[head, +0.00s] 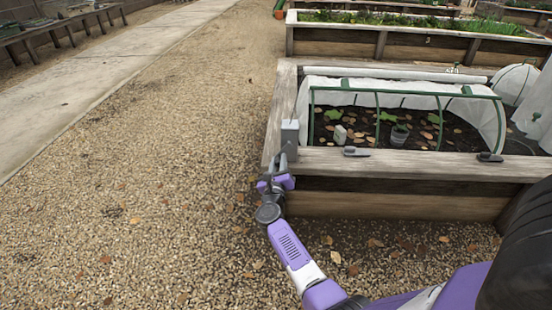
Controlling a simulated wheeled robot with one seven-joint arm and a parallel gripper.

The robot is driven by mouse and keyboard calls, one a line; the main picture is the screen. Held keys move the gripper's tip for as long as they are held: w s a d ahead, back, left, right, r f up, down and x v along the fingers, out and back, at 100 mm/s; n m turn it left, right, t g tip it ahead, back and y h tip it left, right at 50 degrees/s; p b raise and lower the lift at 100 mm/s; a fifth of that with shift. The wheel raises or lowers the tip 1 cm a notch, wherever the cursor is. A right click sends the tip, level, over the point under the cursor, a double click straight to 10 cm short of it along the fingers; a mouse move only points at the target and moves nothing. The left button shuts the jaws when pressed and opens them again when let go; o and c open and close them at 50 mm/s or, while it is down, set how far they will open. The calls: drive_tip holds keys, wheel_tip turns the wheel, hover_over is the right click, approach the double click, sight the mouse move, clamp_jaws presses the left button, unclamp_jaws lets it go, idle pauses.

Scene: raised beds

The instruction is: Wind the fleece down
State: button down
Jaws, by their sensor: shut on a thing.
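The white fleece (390,85) lies over the back and far ends of the green hoops (378,118) on the raised bed. Its front side is open, and soil, leaves and plants show under the hoops. A pale roll (390,73) runs along the bed's back edge. A grey winder box (290,134) stands on the bed's left front corner. My gripper (284,163) is at the box's lower front, shut on what looks like its crank handle (284,152). The handle is small and partly hidden by my gripper.
Dark clips (356,152) and (490,157) lie on the bed's front plank (420,163). A small pot (399,134) and a pale block (340,135) sit in the soil. Another planted bed (400,40) stands behind. Gravel (150,170) to the left is clear.

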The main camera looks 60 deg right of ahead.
drive_tip(key=s+d+r+n+p, duration=0.1)
drive_tip(key=n+p, duration=0.3)
drive_tip(key=n, duration=0.4)
drive_tip(key=s+d+r+n+t+p, duration=0.1)
drive_tip(key=s+n+p, duration=0.3)
drive_tip(key=n, duration=0.4)
drive_tip(key=s+d+r+n+p, duration=0.1)
drive_tip(key=s+n+p, duration=0.2)
drive_tip(key=n, duration=0.5)
drive_tip(key=shift+r+y+p, duration=0.2)
drive_tip(key=shift+y+p, duration=0.2)
drive_tip(key=shift+p, duration=0.1)
drive_tip(key=shift+d, duration=0.15)
drive_tip(key=c, duration=1.2)
unclamp_jaws()
